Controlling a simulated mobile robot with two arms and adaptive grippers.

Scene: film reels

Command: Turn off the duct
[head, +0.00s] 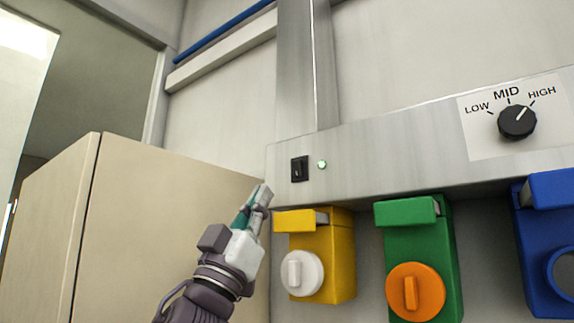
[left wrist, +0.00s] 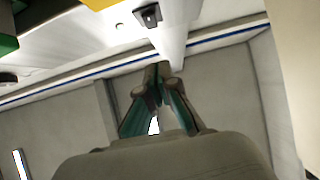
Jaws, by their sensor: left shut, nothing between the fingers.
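The metal duct hood (head: 400,150) runs along the wall, with a vertical metal duct (head: 297,70) above it. A black rocker switch (head: 299,168) sits near the hood's left end, beside a small lamp (head: 321,164) that glows green. A black knob (head: 517,121) points toward HIGH. My left gripper (head: 263,194) is shut and empty, below and left of the switch, apart from it in the picture. Its closed fingertips (left wrist: 158,75) also show in the left wrist view.
Yellow (head: 330,260), green (head: 440,260) and blue (head: 545,245) boxes with round knobs hang under the hood. A tall beige cabinet (head: 150,230) stands at left, close to my left arm. A blue pipe (head: 225,30) runs along the upper wall.

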